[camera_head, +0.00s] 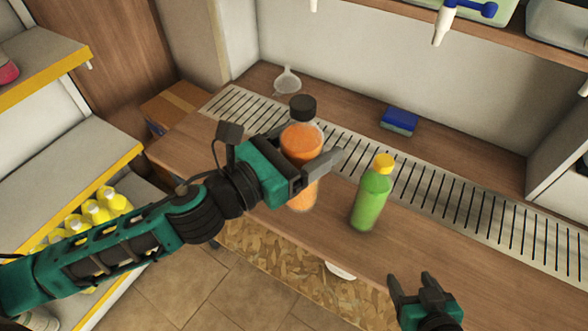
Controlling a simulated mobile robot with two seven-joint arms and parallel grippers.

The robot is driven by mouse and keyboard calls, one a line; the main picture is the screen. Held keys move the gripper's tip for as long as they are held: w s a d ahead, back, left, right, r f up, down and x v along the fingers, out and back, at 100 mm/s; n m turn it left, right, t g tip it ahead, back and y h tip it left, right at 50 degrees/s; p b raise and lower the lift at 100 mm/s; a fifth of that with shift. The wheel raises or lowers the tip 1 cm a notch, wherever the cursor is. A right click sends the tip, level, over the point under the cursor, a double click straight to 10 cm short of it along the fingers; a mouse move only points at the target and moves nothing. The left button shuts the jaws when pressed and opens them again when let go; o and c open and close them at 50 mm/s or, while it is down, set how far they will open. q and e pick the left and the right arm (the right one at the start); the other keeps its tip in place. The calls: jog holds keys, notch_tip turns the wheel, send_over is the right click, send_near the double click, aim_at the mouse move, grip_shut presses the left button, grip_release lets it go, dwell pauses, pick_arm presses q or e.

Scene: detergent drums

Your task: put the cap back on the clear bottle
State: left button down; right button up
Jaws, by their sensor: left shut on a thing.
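A clear bottle (303,197) with orange contents stands at the front of the wooden counter. My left gripper (322,168) is shut on it, with a finger across its front. A black cap (302,106) shows at the bottle's top end. I cannot tell whether it is seated on the neck. A green bottle (371,200) with a yellow cap (384,164) stands upright to the right, apart from my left gripper. My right gripper (418,287) is open and empty near the lower right, in front of the green bottle.
A slotted metal drain strip (455,205) runs along the counter (480,270). A clear funnel (287,80) and a blue and green sponge (400,121) lie behind it. A tap (443,25) hangs from the shelf above. Yellow bottles (95,212) stand on shelving at left.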

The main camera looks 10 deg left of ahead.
pick_arm(q)
jog(key=shift+r, duration=0.4)
jog(key=w+a+f+n+t+y, duration=0.1)
jog(key=a+n+t+y, duration=0.3)
jog(key=a+n+y, duration=0.4)
jog(key=a+y, duration=0.3)
jog(key=a, duration=0.3)
jog(key=shift+a+y, duration=0.15)
jog(key=shift+y, duration=0.15)
jog(key=shift+w, duration=0.1)
